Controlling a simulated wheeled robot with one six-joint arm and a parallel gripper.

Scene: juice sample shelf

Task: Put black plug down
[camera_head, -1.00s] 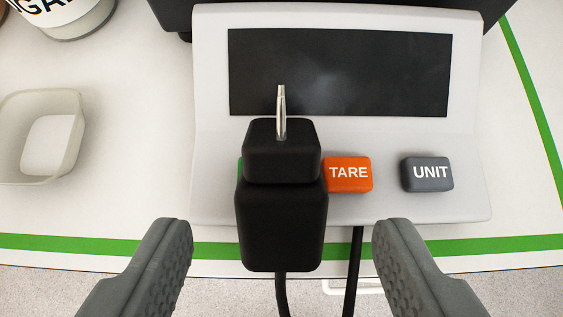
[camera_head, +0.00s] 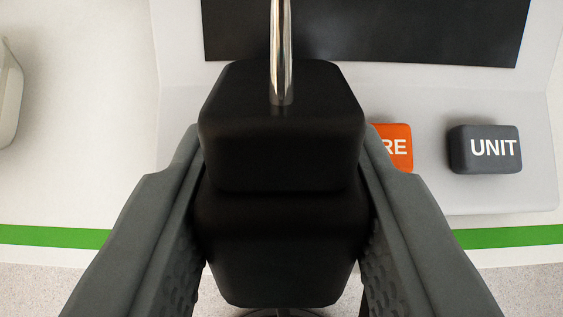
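The black plug (camera_head: 280,150) fills the middle of the view, with its metal prong (camera_head: 281,60) pointing away toward the top. My gripper (camera_head: 283,160) has one grey finger on each side of the plug, and both pads lie against its sides. The plug's lower end and cable are mostly hidden at the bottom of the view. I cannot tell whether the plug touches the surface beneath it.
Behind the plug is a light grey scale panel with a dark display (camera_head: 365,28). An orange button (camera_head: 395,147) is partly covered, and a grey UNIT button (camera_head: 485,149) is clear to the right. A translucent dish (camera_head: 9,95) is at the left edge. White table lies between.

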